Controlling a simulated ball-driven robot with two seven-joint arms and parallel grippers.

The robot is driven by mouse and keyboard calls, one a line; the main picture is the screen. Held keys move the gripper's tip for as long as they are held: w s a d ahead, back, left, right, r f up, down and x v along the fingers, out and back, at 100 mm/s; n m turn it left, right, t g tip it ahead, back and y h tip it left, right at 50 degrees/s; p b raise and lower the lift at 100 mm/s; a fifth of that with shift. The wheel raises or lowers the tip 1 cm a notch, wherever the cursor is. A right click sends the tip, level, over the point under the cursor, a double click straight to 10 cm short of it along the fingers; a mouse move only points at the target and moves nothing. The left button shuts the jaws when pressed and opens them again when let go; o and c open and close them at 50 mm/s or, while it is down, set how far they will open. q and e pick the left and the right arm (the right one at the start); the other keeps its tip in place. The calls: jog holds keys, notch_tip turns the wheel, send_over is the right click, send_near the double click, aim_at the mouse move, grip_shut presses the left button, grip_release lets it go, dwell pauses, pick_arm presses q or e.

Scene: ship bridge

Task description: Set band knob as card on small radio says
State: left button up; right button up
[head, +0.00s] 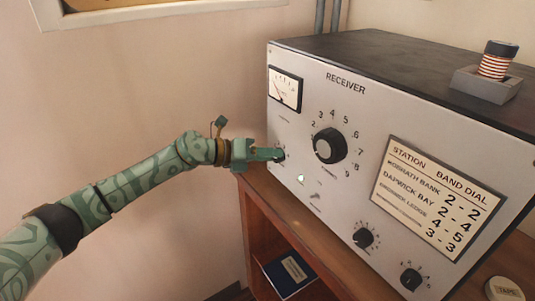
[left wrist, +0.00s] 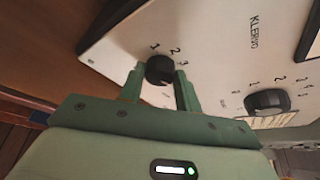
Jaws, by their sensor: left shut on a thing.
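The grey-white receiver (head: 300,215) carries a card (head: 437,195) headed STATION, BAND, DIAL. Its rows end in 2-2, 2-4, 4-5 and 3-3; the lower station names are too small to read surely. My left gripper (head: 279,154) is at a small knob on the panel's left side, below the meter, and mostly hides it there. In the left wrist view the jaws are shut on this black knob (left wrist: 160,69), with numbers including 1 and 2 around it. I cannot read its pointer. No separate small radio shows. My right gripper is not in view.
A large numbered dial knob (head: 329,146) stands close right of my left gripper. Lower on the panel are a lit lamp (head: 301,177) and two small knobs (head: 363,238) (head: 411,279). A grey tray (head: 475,87) with a striped coil sits on top. A dark book (head: 290,273) lies below.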

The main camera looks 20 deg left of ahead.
pick_arm(q)
jog(key=shift+f, duration=0.15)
jog(key=o, duration=1)
jog(key=v, duration=1.6)
jog(key=shift+a, duration=0.1)
jog(key=shift+p, duration=0.3)
